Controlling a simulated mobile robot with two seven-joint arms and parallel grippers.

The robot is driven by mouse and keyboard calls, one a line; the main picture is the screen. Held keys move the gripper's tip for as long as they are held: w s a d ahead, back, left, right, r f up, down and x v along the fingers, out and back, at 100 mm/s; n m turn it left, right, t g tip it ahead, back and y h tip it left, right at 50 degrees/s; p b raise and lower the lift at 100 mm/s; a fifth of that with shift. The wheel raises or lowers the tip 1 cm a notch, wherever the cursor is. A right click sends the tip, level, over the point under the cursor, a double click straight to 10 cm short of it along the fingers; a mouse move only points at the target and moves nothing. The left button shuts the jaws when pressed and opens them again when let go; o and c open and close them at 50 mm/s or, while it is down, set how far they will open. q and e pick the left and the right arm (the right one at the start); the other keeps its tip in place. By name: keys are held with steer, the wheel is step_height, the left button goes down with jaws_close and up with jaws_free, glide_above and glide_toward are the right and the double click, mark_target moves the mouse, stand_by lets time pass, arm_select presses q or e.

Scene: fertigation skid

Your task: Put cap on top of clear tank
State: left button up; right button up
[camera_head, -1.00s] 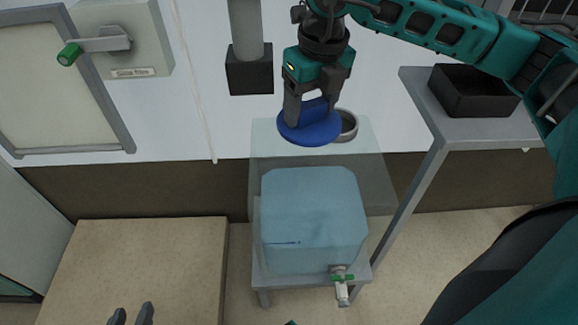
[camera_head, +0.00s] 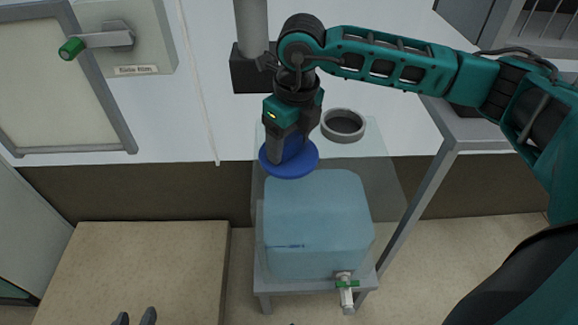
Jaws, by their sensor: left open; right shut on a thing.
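The clear tank (camera_head: 388,185) is a transparent box on a grey stand, with light blue liquid (camera_head: 318,225) in its lower part. A grey ring-shaped neck (camera_head: 343,125) sits on its top and is uncovered. The blue cap (camera_head: 290,160) is a round disc with a raised grip. My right gripper (camera_head: 289,146) points down and is shut on the cap's grip. It holds the cap to the left of and nearer than the neck, apart from it in the picture. My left gripper (camera_head: 135,318) shows only its fingertips at the bottom edge, open and empty.
A grey side table (camera_head: 455,125) stands to the right, partly behind my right arm. A grey pipe with a dark block (camera_head: 250,68) is behind. A beige block (camera_head: 150,270) is at left.

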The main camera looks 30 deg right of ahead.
mark_target(291, 154)
step_height(291, 154, down, 6)
steer(key=shift+f+b, duration=0.25)
steer(key=shift+b, duration=0.35)
steer(key=shift+f, duration=0.1)
steer(key=shift+f, duration=0.15)
steer(key=o, duration=1.1)
steer(key=shift+c, duration=0.2)
steer(key=shift+r, duration=0.3)
steer(key=r, duration=0.4)
steer(key=s+r+p, duration=0.1)
steer(key=r, duration=0.3)
steer(key=r+p, duration=0.1)
steer(key=r, duration=0.3)
steer(key=shift+s+d, duration=0.2)
